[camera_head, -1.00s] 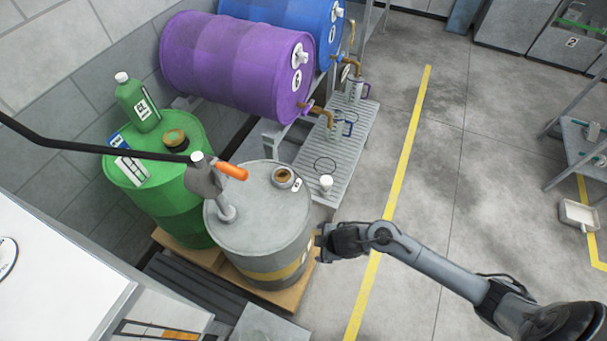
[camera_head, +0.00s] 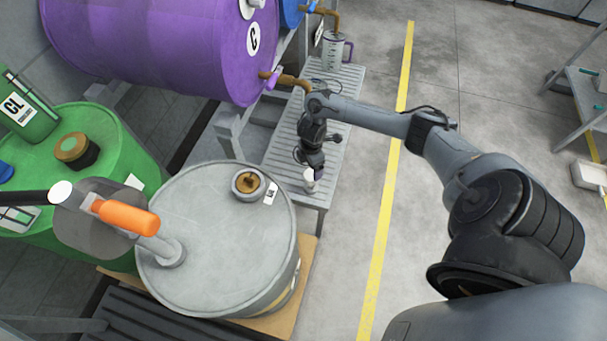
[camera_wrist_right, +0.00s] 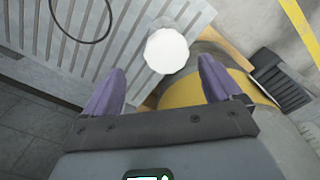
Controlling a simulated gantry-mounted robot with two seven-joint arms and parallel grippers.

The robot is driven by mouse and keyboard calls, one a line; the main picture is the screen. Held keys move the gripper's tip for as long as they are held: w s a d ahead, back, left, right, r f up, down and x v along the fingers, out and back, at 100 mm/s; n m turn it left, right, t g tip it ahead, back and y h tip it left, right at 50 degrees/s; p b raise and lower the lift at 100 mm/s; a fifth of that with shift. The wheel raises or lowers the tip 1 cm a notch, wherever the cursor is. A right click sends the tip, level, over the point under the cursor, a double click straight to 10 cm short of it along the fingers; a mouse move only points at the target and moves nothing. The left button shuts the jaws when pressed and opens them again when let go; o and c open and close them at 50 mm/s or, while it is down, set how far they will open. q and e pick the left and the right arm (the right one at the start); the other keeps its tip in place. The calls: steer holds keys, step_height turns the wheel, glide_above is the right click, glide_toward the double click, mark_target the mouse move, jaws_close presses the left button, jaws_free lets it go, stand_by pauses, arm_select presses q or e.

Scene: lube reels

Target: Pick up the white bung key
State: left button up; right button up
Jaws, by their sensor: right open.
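The white bung key (camera_head: 309,180) stands at the near end of the grey slatted bench, small and partly hidden by my right gripper. In the right wrist view its round white top (camera_wrist_right: 166,50) lies just beyond the space between my two purple-grey fingers. My right gripper (camera_head: 315,168) points down above the key. In the right wrist view the right gripper (camera_wrist_right: 162,82) is open, with nothing between its fingers. My left gripper is not in view.
The grey drum (camera_head: 215,215) with a pump and orange handle (camera_head: 128,217) stands left of the bench (camera_head: 335,135). A purple drum (camera_head: 160,45) lies above the bench's left side, its tap near my wrist. A measuring jug (camera_head: 332,52) stands farther back.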

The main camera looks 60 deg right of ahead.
mark_target(311, 174)
steer(key=f, duration=0.1)
steer(key=f+b, duration=0.1)
steer(key=s+f, duration=0.1)
steer(key=f, duration=0.1)
steer(key=shift+a+f+b, duration=0.1)
steer(key=shift+a+b, duration=0.2)
steer(key=shift+a, duration=0.05)
steer(key=shift+w+d+f, duration=0.1)
steer(key=shift+w+f, duration=0.05)
steer(key=shift+f, duration=0.15)
steer(key=shift+f+b, duration=0.25)
steer(key=shift+b, duration=0.1)
step_height(311, 174, down, 5)
steer(key=b, duration=0.3)
steer(key=shift+r, duration=0.2)
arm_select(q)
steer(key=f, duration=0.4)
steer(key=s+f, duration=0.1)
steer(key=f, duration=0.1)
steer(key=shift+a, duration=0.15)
arm_select(e)
steer(key=shift+d, duration=0.1)
steer(key=c, duration=1)
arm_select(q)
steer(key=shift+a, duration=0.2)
arm_select(e)
steer(key=shift+r, duration=0.1)
steer(key=shift+c, duration=0.8)
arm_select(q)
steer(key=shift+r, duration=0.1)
